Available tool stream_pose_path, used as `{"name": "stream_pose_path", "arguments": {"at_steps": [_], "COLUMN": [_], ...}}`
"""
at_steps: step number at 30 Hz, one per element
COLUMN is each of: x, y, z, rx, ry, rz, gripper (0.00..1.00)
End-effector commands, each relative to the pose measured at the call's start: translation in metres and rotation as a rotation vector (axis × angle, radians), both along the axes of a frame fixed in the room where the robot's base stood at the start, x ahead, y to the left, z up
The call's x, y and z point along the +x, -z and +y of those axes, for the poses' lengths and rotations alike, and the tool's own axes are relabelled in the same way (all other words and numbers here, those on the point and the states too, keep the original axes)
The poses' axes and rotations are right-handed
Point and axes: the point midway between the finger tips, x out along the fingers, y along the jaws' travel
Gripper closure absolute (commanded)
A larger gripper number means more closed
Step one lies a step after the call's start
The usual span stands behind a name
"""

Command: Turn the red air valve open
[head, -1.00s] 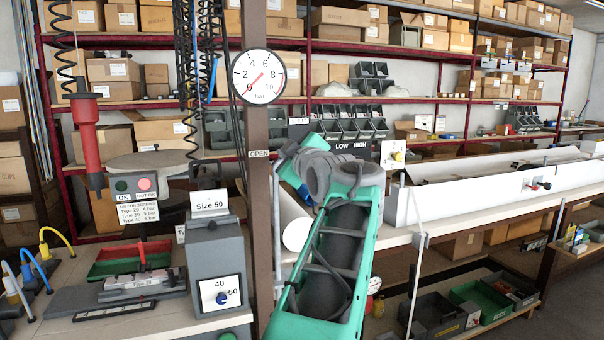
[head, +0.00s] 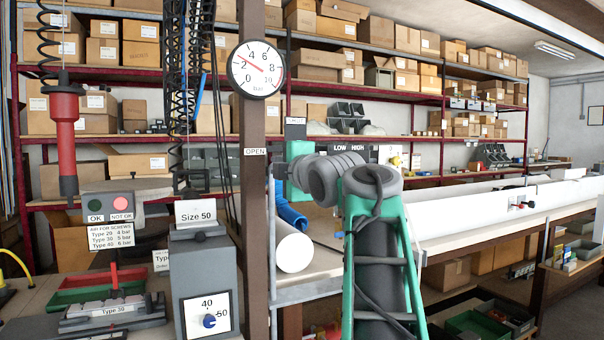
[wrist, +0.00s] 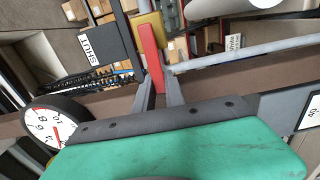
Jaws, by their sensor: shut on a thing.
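In the wrist view, my gripper (wrist: 158,74) is shut on the red valve handle (wrist: 152,56), with one dark finger on each side. A yellow part (wrist: 148,29) shows at the handle's far end. The SHUT label (wrist: 92,57) is on a dark plate to the left, and a small white label (wrist: 234,42) is to the right. In the head view, the OPEN label (head: 254,152) is on the brown post and the SHUT label (head: 296,120) is right of it. My arm hides the handle and fingers there. The pressure gauge (head: 256,69) needle points between 2 and 4.
A white tube (head: 294,252) lies on the bench beside my arm. A grey Size 50 box (head: 206,285) stands left of the brown post (head: 254,200). A red tool (head: 65,140) hangs on a coiled hose at the left. A long white channel (head: 500,215) lies along the bench.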

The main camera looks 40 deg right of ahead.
Motion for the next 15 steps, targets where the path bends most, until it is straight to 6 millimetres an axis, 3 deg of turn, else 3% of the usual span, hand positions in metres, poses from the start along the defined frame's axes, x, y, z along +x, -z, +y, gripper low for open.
{"name": "stream_pose_path", "arguments": {"at_steps": [15], "x": [0.0042], "y": [0.0016], "z": [0.0083], "rx": [-0.025], "ry": [-0.016], "rz": [0.006], "gripper": [1.00]}}
